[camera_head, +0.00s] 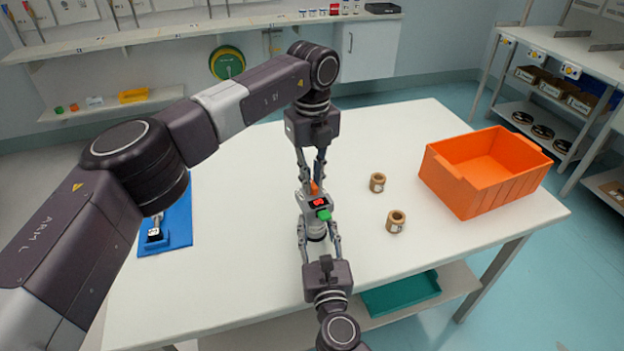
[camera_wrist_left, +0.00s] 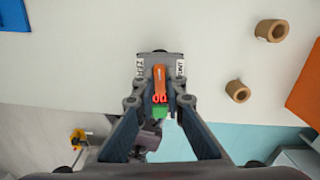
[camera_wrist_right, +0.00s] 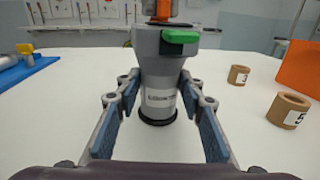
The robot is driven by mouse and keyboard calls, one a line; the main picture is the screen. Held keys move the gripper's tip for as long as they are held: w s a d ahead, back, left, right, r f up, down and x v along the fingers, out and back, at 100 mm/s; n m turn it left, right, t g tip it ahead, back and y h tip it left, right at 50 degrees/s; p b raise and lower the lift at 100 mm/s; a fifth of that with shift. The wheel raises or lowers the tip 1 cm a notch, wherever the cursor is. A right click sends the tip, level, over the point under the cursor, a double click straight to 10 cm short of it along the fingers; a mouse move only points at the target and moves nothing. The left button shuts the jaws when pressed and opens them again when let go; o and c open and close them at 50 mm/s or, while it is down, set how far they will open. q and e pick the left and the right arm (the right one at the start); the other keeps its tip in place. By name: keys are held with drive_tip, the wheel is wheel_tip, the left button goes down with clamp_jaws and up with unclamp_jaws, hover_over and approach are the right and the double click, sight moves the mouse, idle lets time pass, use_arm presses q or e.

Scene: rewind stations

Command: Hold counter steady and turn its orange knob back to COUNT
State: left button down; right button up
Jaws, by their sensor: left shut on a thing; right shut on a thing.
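The counter is a grey cylinder standing upright on the white table, with a red display (camera_head: 319,202), a green button (camera_head: 324,215) and an orange knob (camera_head: 314,187) on top. Its body (camera_wrist_right: 157,72) fills the middle of the right wrist view. My left gripper (camera_head: 312,182) reaches down from above and is shut on the orange knob. My right gripper (camera_head: 318,236) comes from the front and is shut around the counter's body.
Two brown rolls (camera_head: 377,182) (camera_head: 396,221) stand right of the counter. An orange bin (camera_head: 465,190) is at the table's right. A blue board (camera_head: 178,222) lies at the left, partly behind my left arm. A teal tray (camera_head: 400,295) sits on the shelf below.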

use_arm(q)
drive_tip(key=m, duration=0.4)
drive_tip(key=shift+m, duration=0.3)
use_arm(e)
drive_tip(key=shift+f, duration=0.1)
use_arm(q)
drive_tip(key=shift+m, duration=2.6)
drive_tip(key=c, duration=2)
unclamp_jaws()
drive_tip(key=shift+r, duration=0.1)
wheel_tip(320, 180, up, 12)
drive_tip(key=shift+f, duration=0.1)
